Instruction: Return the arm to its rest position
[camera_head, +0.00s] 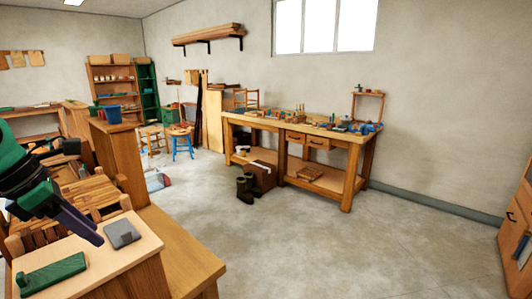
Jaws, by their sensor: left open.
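My left arm (22,180), green and black, comes in from the left edge. My left gripper (88,229) is open, with a dark purple-grey finger pointing down and to the right above a light wooden worktop (115,265). I see nothing held in it. A grey block (122,234) lies on the worktop just right of the fingertips, and a green block (50,275) lies nearer the front. The gap between gripper and worktop is hard to judge. My right gripper is not in view.
Slatted wooden pieces (92,192) stand close behind the gripper. A wooden cabinet (120,160) with a blue bin (112,114) stands beyond. A long workbench (350,139) with tools stands along the back wall. The concrete floor (330,250) is clear in the middle and right.

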